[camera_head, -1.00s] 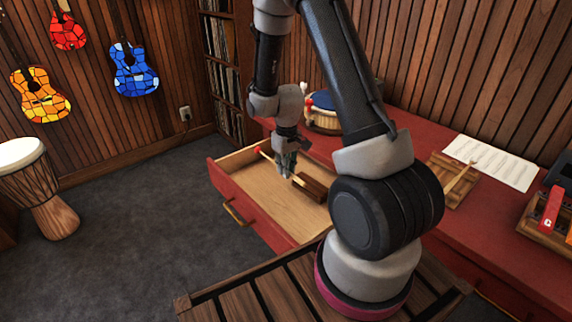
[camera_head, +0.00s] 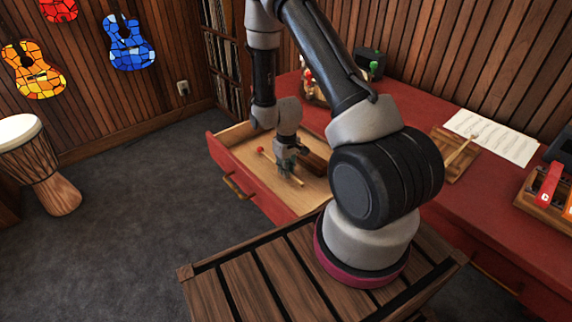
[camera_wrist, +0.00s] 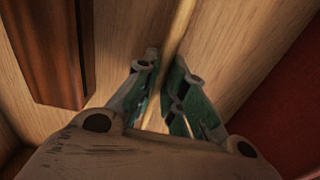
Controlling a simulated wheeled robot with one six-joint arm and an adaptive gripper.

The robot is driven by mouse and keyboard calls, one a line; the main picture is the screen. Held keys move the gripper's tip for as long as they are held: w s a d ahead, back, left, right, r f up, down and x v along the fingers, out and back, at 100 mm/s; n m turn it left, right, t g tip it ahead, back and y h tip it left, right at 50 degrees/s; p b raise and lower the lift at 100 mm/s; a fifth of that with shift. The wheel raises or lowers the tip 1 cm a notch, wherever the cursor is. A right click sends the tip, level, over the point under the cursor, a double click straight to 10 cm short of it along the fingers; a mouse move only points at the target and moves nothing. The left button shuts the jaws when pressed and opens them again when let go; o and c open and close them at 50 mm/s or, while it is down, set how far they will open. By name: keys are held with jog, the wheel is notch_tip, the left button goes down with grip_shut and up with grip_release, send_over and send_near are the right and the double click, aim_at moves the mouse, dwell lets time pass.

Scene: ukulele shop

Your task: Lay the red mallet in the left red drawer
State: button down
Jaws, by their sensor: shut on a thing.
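The red mallet has a round red head (camera_head: 260,150) and a thin pale wooden stick, which also shows in the wrist view (camera_wrist: 181,28). My gripper (camera_head: 289,173) is down inside the open left red drawer (camera_head: 233,182), shut on the stick. In the wrist view its green-padded fingertips (camera_wrist: 166,62) close around the stick just above the pale drawer floor. The head points toward the drawer's far left side. I cannot tell whether the mallet touches the floor.
A dark brown wooden block (camera_head: 313,163) lies in the drawer right beside my gripper, also in the wrist view (camera_wrist: 50,50). The red counter (camera_head: 420,128) carries a music sheet (camera_head: 490,136) and a small instrument with a beater. A djembe (camera_head: 45,170) stands at left.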

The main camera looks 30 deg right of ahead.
jog(key=c, duration=1.4)
grip_release()
notch_tip(320, 180, up, 12)
jog(key=s+r+m+g, duration=0.1)
jog(key=s+r+g, duration=0.1)
jog(key=s, duration=0.5)
jog(key=s+r+t, duration=0.2)
jog(key=s+r, duration=0.3)
jog(key=r, duration=0.5)
jog(key=s+r+t, duration=0.2)
jog(key=s+r, duration=0.3)
jog(key=r, duration=0.5)
jog(key=s+r+m+t, duration=0.1)
jog(key=s+r+t, duration=0.1)
jog(key=s+r, duration=0.4)
jog(key=shift+a+r, duration=0.15)
jog(key=shift+r, duration=1.05)
jog(key=shift+a+r, duration=0.1)
jog(key=shift+r, duration=1.05)
